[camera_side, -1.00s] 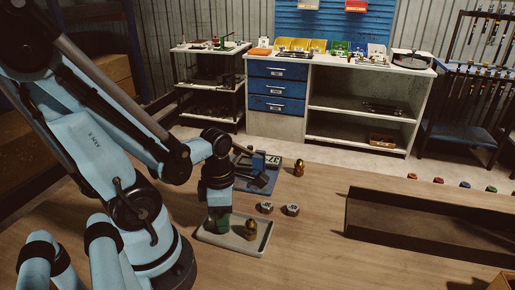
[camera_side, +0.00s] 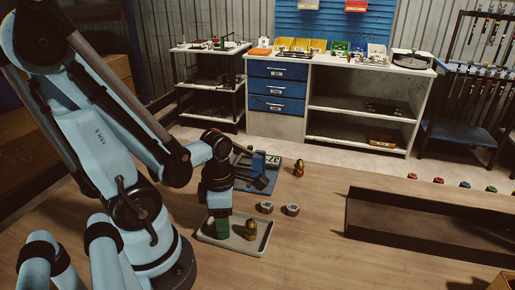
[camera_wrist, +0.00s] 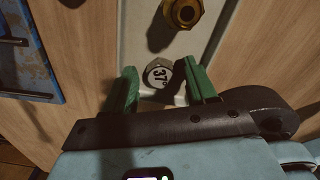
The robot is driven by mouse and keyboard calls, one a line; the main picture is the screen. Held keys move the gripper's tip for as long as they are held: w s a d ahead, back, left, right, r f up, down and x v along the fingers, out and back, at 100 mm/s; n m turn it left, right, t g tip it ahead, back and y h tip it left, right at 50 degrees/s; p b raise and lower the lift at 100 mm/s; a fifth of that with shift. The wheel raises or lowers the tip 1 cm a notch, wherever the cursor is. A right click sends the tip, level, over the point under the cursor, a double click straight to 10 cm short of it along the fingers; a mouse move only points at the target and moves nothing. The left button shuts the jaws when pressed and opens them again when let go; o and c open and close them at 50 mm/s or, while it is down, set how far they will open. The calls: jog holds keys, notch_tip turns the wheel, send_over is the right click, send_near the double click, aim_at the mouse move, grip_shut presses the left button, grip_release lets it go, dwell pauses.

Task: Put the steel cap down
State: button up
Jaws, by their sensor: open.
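The steel cap (camera_wrist: 158,73), a grey hex piece marked 37°, sits on the light grey tray (camera_wrist: 134,42) in the wrist view. My gripper (camera_wrist: 161,70) has its two green fingers open, one on each side of the cap, with a visible gap around it. In the side view my gripper (camera_side: 222,230) is low over the left part of the tray (camera_side: 262,243). The cap is not visible there.
A brass fitting (camera_side: 250,229) stands on the tray, close to my fingers. Two steel caps (camera_side: 292,209) lie on the bench behind the tray. Another brass fitting (camera_side: 299,168) stands by the blue fixture (camera_side: 262,183). A long dark trough (camera_side: 420,226) lies right.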

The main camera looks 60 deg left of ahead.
jog(key=shift+r, duration=0.2)
jog(key=shift+r, duration=5.85)
jog(key=w+d+m+t, duration=0.1)
jog(key=w+m, duration=0.3)
jog(key=m, duration=0.6)
jog(key=w+d+m+t, duration=0.2)
jog(key=w+m+t, duration=0.1)
jog(key=m, duration=0.8)
jog(key=w+d+r+m+t, duration=0.1)
jog(key=w+m, duration=0.4)
jog(key=m, duration=0.5)
jog(key=shift+w+d+t, duration=0.2)
jog(key=shift+d+t, duration=0.4)
jog(key=shift+t, duration=0.5)
